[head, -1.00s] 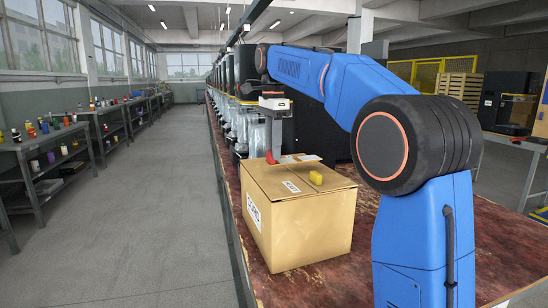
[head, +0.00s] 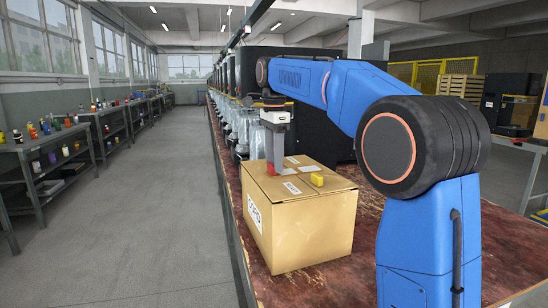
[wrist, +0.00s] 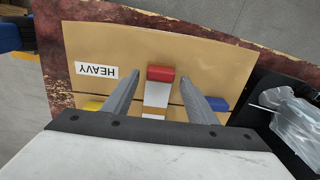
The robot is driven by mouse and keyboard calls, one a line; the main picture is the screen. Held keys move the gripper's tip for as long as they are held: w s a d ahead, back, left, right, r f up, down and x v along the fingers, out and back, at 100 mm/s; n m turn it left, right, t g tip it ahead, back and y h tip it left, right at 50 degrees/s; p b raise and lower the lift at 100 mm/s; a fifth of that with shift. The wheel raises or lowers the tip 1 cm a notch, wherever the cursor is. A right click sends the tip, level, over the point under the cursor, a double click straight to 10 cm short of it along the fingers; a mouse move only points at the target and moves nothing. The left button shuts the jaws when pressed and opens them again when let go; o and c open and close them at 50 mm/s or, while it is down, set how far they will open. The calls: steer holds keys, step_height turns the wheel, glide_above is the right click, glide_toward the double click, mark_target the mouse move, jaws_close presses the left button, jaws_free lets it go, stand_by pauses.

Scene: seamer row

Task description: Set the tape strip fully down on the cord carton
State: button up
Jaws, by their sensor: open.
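The cord carton (head: 300,225) is a closed brown box on the bench, its top seen close in the wrist view (wrist: 220,62). A red block (head: 271,169) shows on its top and in the wrist view (wrist: 160,73). A white strip (wrist: 156,95), apparently the tape strip, runs from this block back between the fingers; its far part is hidden by my gripper. My gripper (head: 277,172) points down at the carton top. Its two grey fingers (wrist: 160,82) stand apart on either side of the red block and strip. I cannot tell whether the strip lies flat everywhere.
A yellow block (head: 317,180) and a blue block (wrist: 217,104) are on the carton top. A HEAVY label (wrist: 97,72) lies beside the left finger. Clear plastic bags (wrist: 292,115) and dark machines stand behind the carton. The red-brown bench (head: 385,240) is clear beside it.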

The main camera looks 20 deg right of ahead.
step_height(320, 180, up, 12)
stand_by(0.6)
steer(key=shift+r, duration=0.1)
